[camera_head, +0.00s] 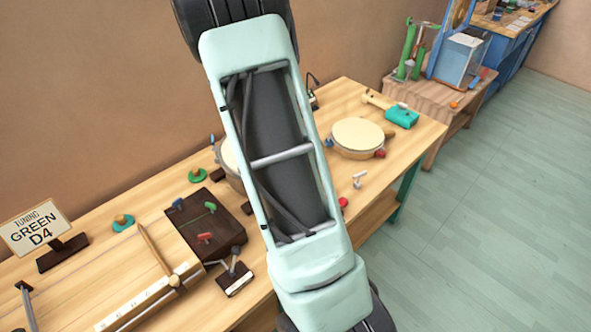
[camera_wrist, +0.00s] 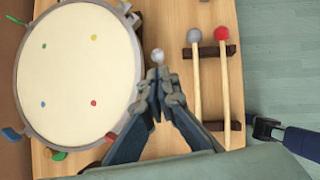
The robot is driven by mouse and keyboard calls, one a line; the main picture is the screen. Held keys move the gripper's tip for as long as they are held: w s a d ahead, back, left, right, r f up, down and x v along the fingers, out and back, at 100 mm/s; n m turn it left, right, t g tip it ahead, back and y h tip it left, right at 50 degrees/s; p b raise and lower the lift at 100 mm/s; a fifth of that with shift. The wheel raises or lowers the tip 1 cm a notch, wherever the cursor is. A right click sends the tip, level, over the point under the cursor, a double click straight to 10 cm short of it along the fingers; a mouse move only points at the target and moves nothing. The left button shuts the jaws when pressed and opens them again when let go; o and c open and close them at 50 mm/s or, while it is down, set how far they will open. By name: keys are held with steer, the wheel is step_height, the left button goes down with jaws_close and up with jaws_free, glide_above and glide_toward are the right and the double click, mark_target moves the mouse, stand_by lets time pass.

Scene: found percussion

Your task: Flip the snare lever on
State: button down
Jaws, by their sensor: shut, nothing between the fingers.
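In the wrist view a large round drum (camera_wrist: 75,75) with a cream head, grey rim and coloured dots fills the left side. A small silver knob (camera_wrist: 157,56) shows just beyond my fingertips, right of the drum rim; it looks like the end of the snare lever, whose stem is mostly hidden. My gripper (camera_wrist: 157,88) is shut and empty, its tips just short of the knob in the picture. I cannot tell whether they touch. In the head view my arm hides my gripper and most of this drum (camera_head: 229,158).
Two mallets, grey-headed (camera_wrist: 195,80) and red-headed (camera_wrist: 223,80), lie on dark rests right of my gripper. In the head view a dark box (camera_head: 205,222) stands left of my arm and a smaller drum (camera_head: 357,136) right. A sign (camera_head: 36,227) reads "TUNING GREEN D4".

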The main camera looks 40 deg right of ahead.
steer(key=shift+s+a+r+p, duration=0.1)
steer(key=shift+a+r+p, duration=0.05)
steer(key=shift+r, duration=0.55)
steer(key=shift+s+a+r+p, duration=0.1)
steer(key=shift+s+a+r, duration=0.1)
steer(key=shift+r, duration=0.5)
steer(key=shift+s+a+r+p, duration=0.1)
steer(key=shift+a+r+p, duration=0.05)
steer(key=shift+r, duration=0.55)
